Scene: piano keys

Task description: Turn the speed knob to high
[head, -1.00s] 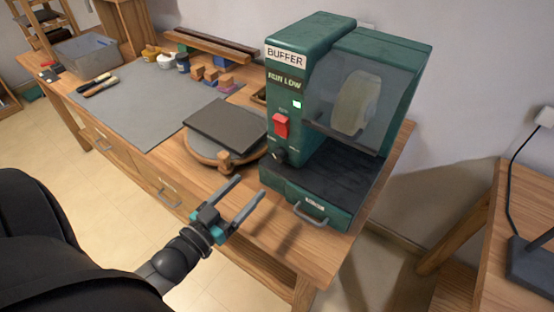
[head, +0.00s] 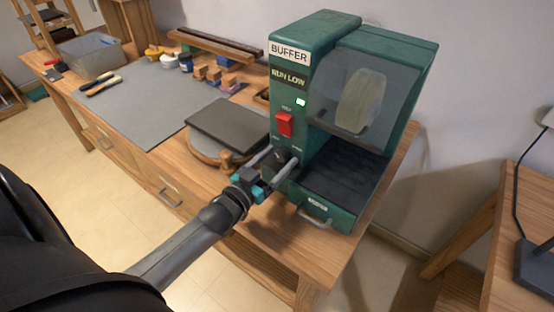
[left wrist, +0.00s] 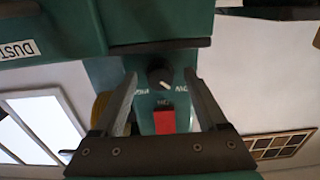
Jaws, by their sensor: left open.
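The green buffer machine (head: 310,120) stands on the bench, with a "BUFFER" label and a display (head: 288,77) reading "RUN LOW". A red switch (head: 285,124) is on its front panel. The black speed knob sits below the switch; in the left wrist view the knob (left wrist: 160,77) shows with a pale pointer mark, between two small labels too blurred to read surely. My left gripper (head: 273,162) is open at the lower front panel. In the left wrist view its fingers (left wrist: 160,92) lie on either side of the knob, apart from it. My right gripper is not in view.
A drawer handle (head: 314,217) juts from the buffer's base, right of my left gripper. A dark plate (head: 228,127) on a round wooden stand sits close on the left. A grey mat (head: 150,100) and small blocks lie farther back.

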